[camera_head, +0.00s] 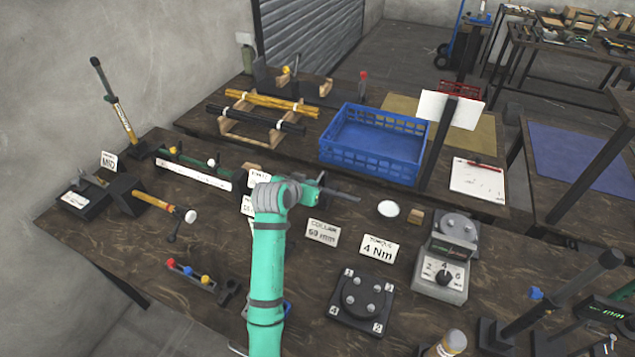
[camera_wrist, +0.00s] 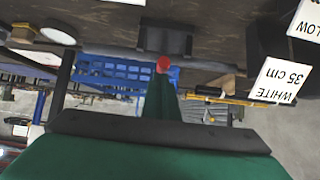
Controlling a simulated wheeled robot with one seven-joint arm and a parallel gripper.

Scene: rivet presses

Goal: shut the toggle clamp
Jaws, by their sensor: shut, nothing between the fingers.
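A red knob (camera_wrist: 162,64) shows in the wrist view at the far end of my shut fingers. I take it for the handle end of the toggle clamp. A dark block (camera_wrist: 165,38) beyond it may be the clamp's base. My gripper (camera_wrist: 162,82) is shut and empty, its green fingers pointing at the knob. I cannot tell whether they touch it. In the head view my gripper (camera_head: 318,180) is partly hidden by my wrist. The clamp cannot be made out there, and its lever's angle is unclear.
A blue crate (camera_head: 372,145) and a rack of yellow and black rods (camera_head: 268,103) stand at the back. Label cards, including a 59 mm card (camera_head: 322,232), stand near my arm. A numbered plate (camera_head: 360,300) and a dial box (camera_head: 442,272) lie right of it.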

